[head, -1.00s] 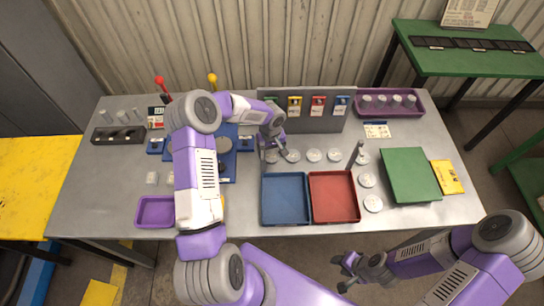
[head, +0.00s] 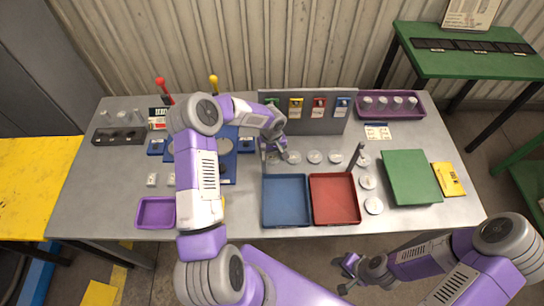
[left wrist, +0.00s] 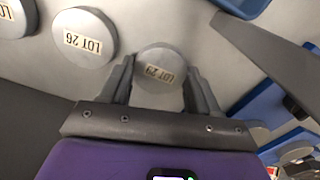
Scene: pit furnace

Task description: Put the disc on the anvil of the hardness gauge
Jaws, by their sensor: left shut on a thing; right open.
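My left gripper (head: 273,153) is at the left end of a row of grey discs on the table. In the left wrist view, my left gripper (left wrist: 161,88) is shut on a grey disc (left wrist: 160,56) labelled LOT 29, one finger on each side. I cannot tell whether this disc is clear of the table. Blue-based equipment (head: 226,165) stands left of the gripper, largely hidden by my left arm. I cannot make out the hardness gauge's anvil. My right gripper (head: 345,272) is open and empty in front of the table.
Other discs (head: 314,156) lie to the right; a LOT 26 disc (left wrist: 83,38) is close to the held one. A blue tray (head: 286,223), a red tray (head: 335,221) and a dark upright post (head: 356,156) are nearby. A grey panel (head: 322,121) stands behind.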

